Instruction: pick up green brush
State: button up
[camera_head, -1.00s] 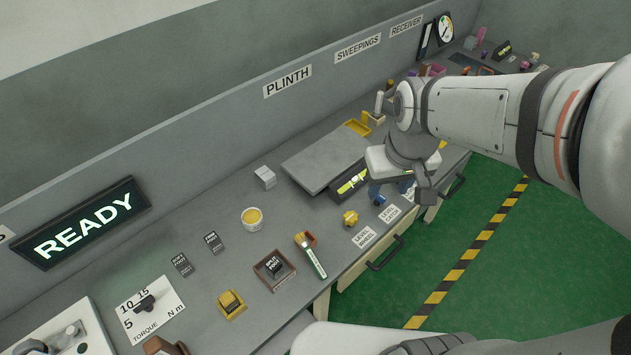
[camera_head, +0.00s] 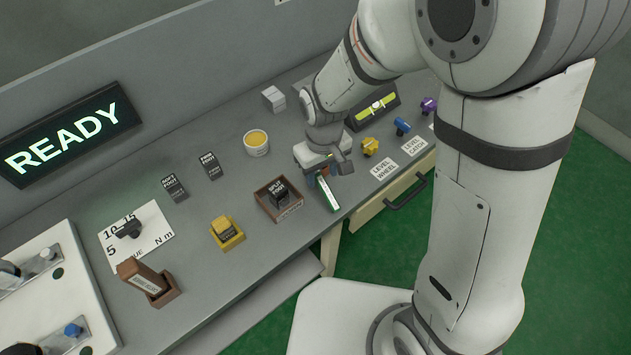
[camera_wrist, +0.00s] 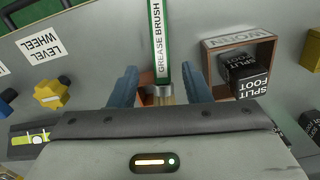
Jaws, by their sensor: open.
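The green brush (camera_head: 327,193) has a green and white handle and lies near the front edge of the workbench in the head view. In the wrist view the brush (camera_wrist: 162,50) shows its "GREASE BRUSH" label, with a metal ferrule and pale bristles at its lower end. My gripper (camera_wrist: 162,84) is open, its two blue fingers on either side of the brush near the ferrule, with gaps visible on both sides. In the head view my gripper (camera_head: 322,172) is over the brush's upper end and hides it. I cannot tell the height of the fingertips.
An open brown box (camera_head: 292,212) with a dark "SPLIT FOOT" block stands close left of the brush. A yellow knob (camera_head: 370,147) is to the right. A tub of yellow grease (camera_head: 256,143) stands behind. A level with a green vial (camera_head: 377,105) lies behind right.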

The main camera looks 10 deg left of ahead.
aim_at(321, 180)
notch_tip(321, 180, down, 3)
jog(key=shift+f, duration=0.2)
grip_shut()
dwell(0.4)
